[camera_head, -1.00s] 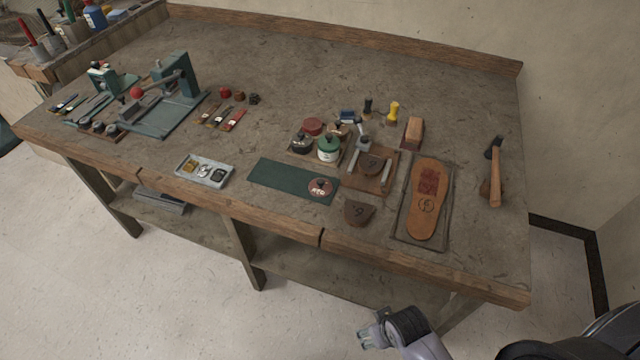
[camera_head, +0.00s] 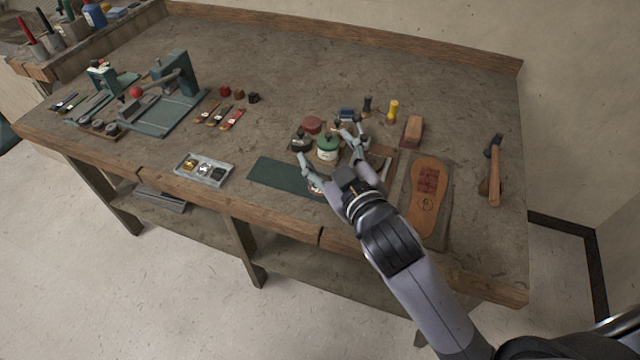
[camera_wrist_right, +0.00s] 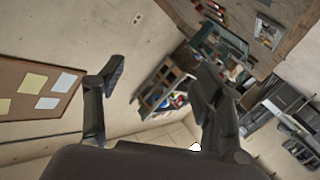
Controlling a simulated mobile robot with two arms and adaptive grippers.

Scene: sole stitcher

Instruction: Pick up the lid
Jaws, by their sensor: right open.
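A round lid with a dark knob and a red-and-white label (camera_head: 316,186) lies at the right end of the green mat (camera_head: 275,174), mostly hidden by my right gripper. My right gripper (camera_head: 328,143) is open and empty over the bench. My left gripper is not in view.
A dark round tin (camera_head: 300,143) and a red disc (camera_head: 312,125) stand beside the jar. A wooden block (camera_head: 412,130), a shoe sole (camera_head: 430,190) and a hammer (camera_head: 494,170) lie to the right. A grey tray (camera_head: 203,169) is to the left. The bench's back is clear.

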